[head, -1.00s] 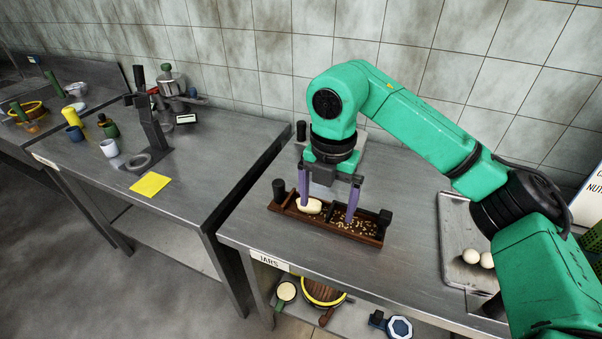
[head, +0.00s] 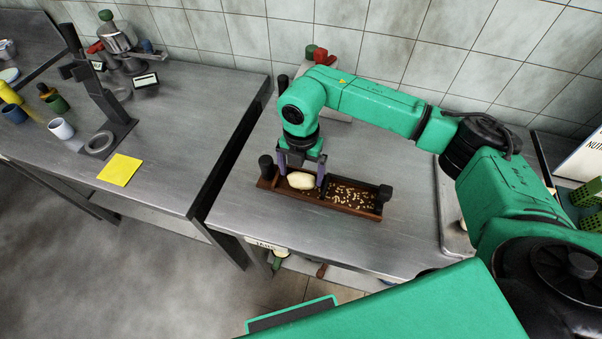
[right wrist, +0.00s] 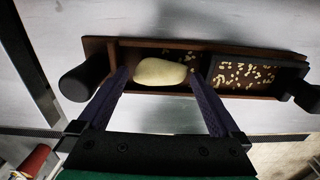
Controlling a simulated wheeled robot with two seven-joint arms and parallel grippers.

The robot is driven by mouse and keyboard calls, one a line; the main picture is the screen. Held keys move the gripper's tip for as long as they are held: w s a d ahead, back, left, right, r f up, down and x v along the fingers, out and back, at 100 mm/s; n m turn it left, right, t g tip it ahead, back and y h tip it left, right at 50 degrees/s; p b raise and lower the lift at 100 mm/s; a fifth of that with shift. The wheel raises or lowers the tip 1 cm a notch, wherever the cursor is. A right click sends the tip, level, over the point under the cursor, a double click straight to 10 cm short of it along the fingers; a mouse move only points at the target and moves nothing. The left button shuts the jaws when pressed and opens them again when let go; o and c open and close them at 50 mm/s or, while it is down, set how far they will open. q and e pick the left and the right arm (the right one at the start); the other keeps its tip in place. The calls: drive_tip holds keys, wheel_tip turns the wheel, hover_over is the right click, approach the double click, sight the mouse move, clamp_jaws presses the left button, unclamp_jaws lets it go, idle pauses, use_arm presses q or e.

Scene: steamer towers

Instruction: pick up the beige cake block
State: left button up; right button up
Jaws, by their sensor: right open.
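The beige cake block (head: 301,181) is a pale, rounded lump lying in the left compartment of a dark wooden tray (head: 352,209). My right gripper (head: 301,178) is open above that compartment, pointing down, with one purple finger on each side of the block. In the right wrist view the block (right wrist: 160,72) lies between the two fingertips, the right one close to its end. I cannot tell whether either finger touches it. My left gripper is not in view.
The tray's right compartment holds many small pale bits (head: 352,195). Dark knobs (head: 266,167) stand at the tray ends. A metal sheet (head: 452,225) lies to the right. Bare steel counter surrounds the tray. A yellow note (head: 120,170) lies on the left table.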

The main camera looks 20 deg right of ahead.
drive_tip(key=shift+s+f, duration=0.1)
drive_tip(key=shift+f, duration=0.5)
drive_tip(key=shift+s+f, duration=0.1)
drive_tip(key=shift+f, duration=0.25)
drive_tip(key=c, duration=1.5)
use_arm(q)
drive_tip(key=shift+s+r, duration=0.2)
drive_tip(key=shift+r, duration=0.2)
use_arm(e)
drive_tip(key=shift+o, duration=0.2)
wheel_tip(320, 180, up, 12)
drive_tip(key=b, duration=0.3)
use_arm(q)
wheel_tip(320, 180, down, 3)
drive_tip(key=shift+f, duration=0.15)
use_arm(e)
wheel_tip(320, 180, up, 8)
hover_over(301, 176)
drive_tip(key=shift+s, duration=0.1)
